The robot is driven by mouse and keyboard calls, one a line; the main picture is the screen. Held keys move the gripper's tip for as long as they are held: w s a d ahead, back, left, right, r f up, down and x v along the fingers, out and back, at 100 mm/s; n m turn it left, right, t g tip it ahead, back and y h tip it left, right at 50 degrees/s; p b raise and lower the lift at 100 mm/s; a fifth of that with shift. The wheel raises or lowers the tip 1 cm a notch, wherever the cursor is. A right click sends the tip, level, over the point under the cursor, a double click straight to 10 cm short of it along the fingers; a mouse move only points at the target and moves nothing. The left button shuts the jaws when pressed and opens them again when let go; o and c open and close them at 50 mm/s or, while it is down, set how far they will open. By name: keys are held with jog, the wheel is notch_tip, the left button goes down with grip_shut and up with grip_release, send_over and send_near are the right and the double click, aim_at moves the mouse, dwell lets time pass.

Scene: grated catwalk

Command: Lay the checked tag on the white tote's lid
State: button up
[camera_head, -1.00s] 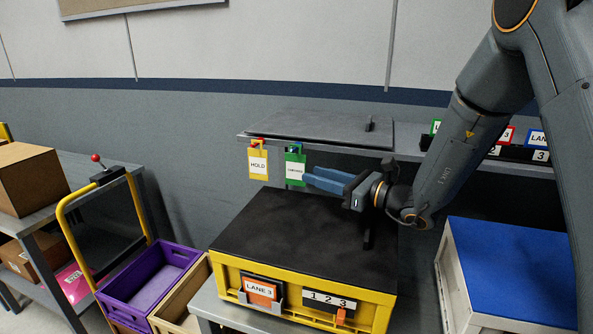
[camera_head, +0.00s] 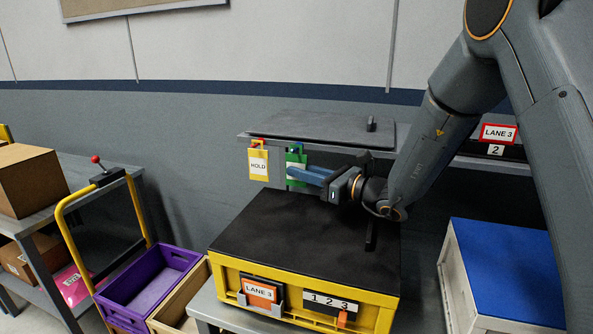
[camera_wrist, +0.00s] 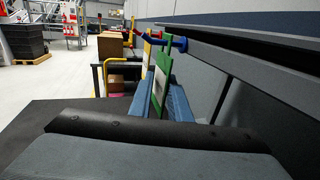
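The checked tag (camera_head: 296,158) is green with a white label and hangs from a peg at the shelf's front edge. My gripper (camera_head: 305,175) is at the tag's lower part, reaching in from the right. In the wrist view the tag (camera_wrist: 164,82) stands edge-on between my two blue fingers (camera_wrist: 162,100), one on each side. They look open; whether either touches the tag is not clear. The white tote (camera_head: 455,288) stands at the right, with a flat blue lid (camera_head: 510,265) that is bare where visible. My arm hides its right side.
A yellow HOLD tag (camera_head: 258,162) hangs just left of the checked tag. The grey shelf (camera_head: 320,130) is close above my gripper. A yellow tote with a black lid (camera_head: 300,240) stands below. A purple bin (camera_head: 150,285) is at the lower left.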

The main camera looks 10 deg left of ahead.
grip_shut()
jog(key=shift+r, duration=0.35)
jog(key=shift+s, duration=0.85)
dwell(0.4)
jog(key=shift+s+a+r+p, duration=0.1)
jog(key=shift+s+r+p, duration=0.2)
jog(key=shift+s, duration=0.2)
jog(key=shift+s+a+r+p, duration=0.1)
jog(key=shift+s+r+p, duration=0.05)
jog(key=shift+s+p, duration=0.3)
jog(key=shift+s, duration=0.2)
jog(key=shift+s, duration=0.35)
jog(key=shift+s, duration=1)
jog(key=shift+s+a, duration=0.1)
jog(key=shift+s, duration=0.3)
